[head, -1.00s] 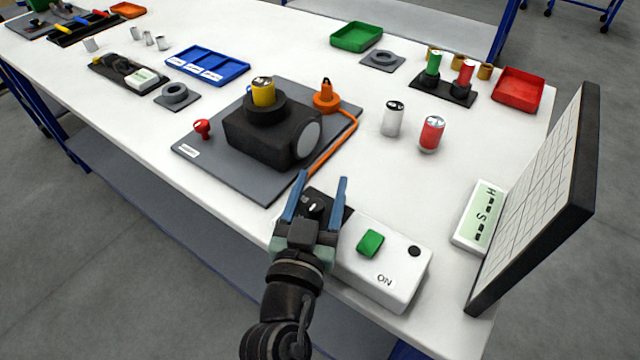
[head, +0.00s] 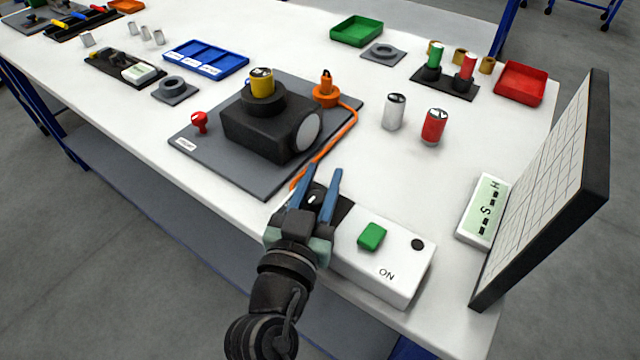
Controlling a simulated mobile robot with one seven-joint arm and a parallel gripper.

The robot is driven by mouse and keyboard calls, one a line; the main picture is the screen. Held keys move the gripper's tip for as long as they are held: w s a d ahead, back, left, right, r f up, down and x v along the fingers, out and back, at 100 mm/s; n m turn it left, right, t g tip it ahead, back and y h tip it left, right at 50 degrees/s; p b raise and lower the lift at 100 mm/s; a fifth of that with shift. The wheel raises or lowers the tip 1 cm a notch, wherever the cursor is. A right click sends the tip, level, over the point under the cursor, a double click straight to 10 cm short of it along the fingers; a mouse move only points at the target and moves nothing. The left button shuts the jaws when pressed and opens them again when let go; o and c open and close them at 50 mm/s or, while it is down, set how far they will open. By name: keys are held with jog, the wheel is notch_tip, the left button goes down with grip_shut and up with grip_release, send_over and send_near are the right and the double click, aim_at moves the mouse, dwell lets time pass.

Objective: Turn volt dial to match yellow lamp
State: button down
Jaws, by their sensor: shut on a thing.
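The volt dial (head: 313,199) is a dark knob with a white mark on the black end of a white control box (head: 384,267). My gripper (head: 323,175) is over that end, with its two blue fingers on either side of the dial. It is shut on the dial; the fingers partly hide it, and its exact setting is too small to read. A yellow capped cylinder (head: 262,84), perhaps the yellow lamp, stands upright in a black housing (head: 262,135) on a grey plate.
The control box has a green button (head: 372,236) and an ON label. A white readout (head: 482,209) and a tilted grid panel (head: 545,190) stand at the right. Silver (head: 395,111) and red (head: 433,126) cylinders stand behind. An orange cable (head: 335,143) runs near my fingers.

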jog(key=m+h+b, duration=0.1)
jog(key=b, duration=0.1)
jog(key=m+g+h+b, duration=0.1)
jog(key=h+b, duration=0.1)
jog(key=shift+s+d+f, duration=0.1)
jog(key=shift+d+f, duration=0.05)
jog(key=shift+f, duration=0.2)
jog(key=m+g+h+b, duration=0.1)
jog(key=b, duration=0.1)
jog(key=m+g+h+b, duration=0.1)
jog(key=h, duration=0.1)
jog(key=shift+s+d+r+m+g+h+b, duration=0.15)
jog(key=shift+d+m+g+h+b, duration=0.15)
jog(key=shift+m+b, duration=0.1)
jog(key=m+g+h+b, duration=0.1)
jog(key=m+g+h, duration=0.1)
jog(key=m+g+h+b, duration=0.1)
jog(key=g, duration=0.1)
jog(key=shift+s+d+r+b, duration=0.1)
jog(key=shift+s+d+b, duration=0.2)
jog(key=shift+s, duration=0.1)
jog(key=shift+s+d+m+g+h+b, duration=0.1)
jog(key=shift+s+m+g+h+b, duration=0.1)
jog(key=shift+m+g+h+b, duration=0.5)
jog(key=shift+s+d+m+g+h+b, duration=0.15)
jog(key=shift+m+g+h, duration=0.35)
jog(key=shift+m+g, duration=0.6)
jog(key=shift+r+g, duration=0.1)
jog(key=shift+g, duration=0.4)
